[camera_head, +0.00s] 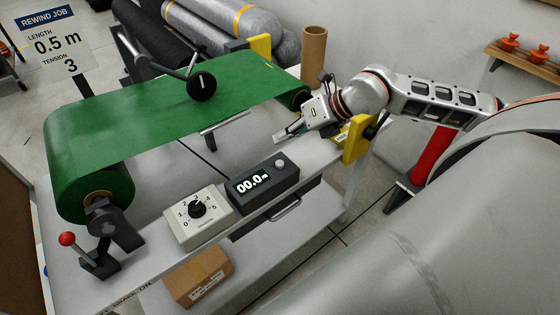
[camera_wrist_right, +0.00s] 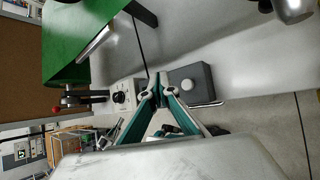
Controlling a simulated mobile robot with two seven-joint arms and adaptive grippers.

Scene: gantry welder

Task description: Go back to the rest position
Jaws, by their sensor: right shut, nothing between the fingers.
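My right gripper (camera_head: 281,137) is shut and empty above the far right part of the workbench, behind the black counter box. In the right wrist view, its two fingers meet (camera_wrist_right: 158,78) with nothing between them. The counter box (camera_head: 262,184) reads 00.0 m and has a round light button on top. It also shows in the right wrist view (camera_wrist_right: 190,85), just right of the fingertips. The right arm reaches in from the right of the head view. My left gripper is not in view.
A green sheet (camera_head: 150,120) runs between rolls over the bench (camera_head: 150,277). A white dial box (camera_head: 199,215) and a red-knobbed lever (camera_head: 67,239) stand along the front. A yellow bracket (camera_head: 354,143) is near my right wrist. A sign (camera_head: 48,40) reads 0.5 m, tension 3.

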